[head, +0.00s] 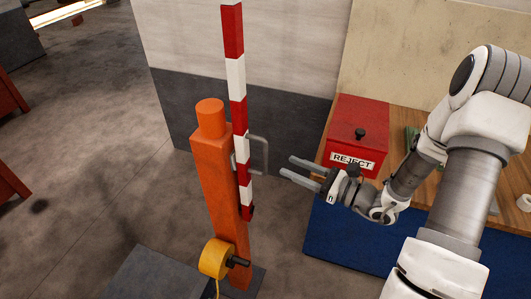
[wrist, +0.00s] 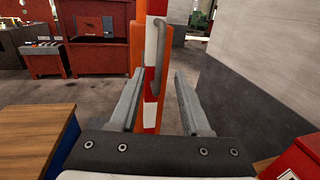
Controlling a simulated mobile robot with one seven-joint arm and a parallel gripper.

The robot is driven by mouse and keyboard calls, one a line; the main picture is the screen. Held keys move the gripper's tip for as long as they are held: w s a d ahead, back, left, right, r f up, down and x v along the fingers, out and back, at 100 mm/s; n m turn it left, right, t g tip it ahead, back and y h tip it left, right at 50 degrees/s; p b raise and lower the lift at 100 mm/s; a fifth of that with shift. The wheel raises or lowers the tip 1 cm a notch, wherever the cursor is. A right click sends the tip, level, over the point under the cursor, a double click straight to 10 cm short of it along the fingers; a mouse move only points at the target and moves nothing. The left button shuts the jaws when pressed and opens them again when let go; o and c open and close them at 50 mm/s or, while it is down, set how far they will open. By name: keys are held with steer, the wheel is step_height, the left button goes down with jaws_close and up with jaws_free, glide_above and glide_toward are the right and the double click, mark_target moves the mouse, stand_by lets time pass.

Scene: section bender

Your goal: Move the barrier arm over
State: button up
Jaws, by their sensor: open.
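The barrier arm (head: 237,85) is a red-and-white striped bar standing upright beside an orange post (head: 215,175). A grey U-shaped handle (head: 265,153) sticks out from its lower part on the right. My gripper (head: 288,168) is open and empty, its fingers pointing left toward the handle with a small gap between. In the wrist view, the handle (wrist: 160,55) stands upright ahead of the fingers, in front of the striped bar (wrist: 152,100), and lies between the two fingers (wrist: 160,95) from left to right.
A yellow drum-shaped part (head: 215,259) with a dark knob sits low on the post. A red REJECT box (head: 357,130) stands on a wooden bench (head: 400,185) with a blue side, near my arm. A grey wall (head: 230,110) rises behind the post. The floor to the left is open.

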steer(key=p, duration=0.1)
glide_above(265, 173)
steer(key=shift+w, duration=0.35)
jaws_close()
stand_by(1.3)
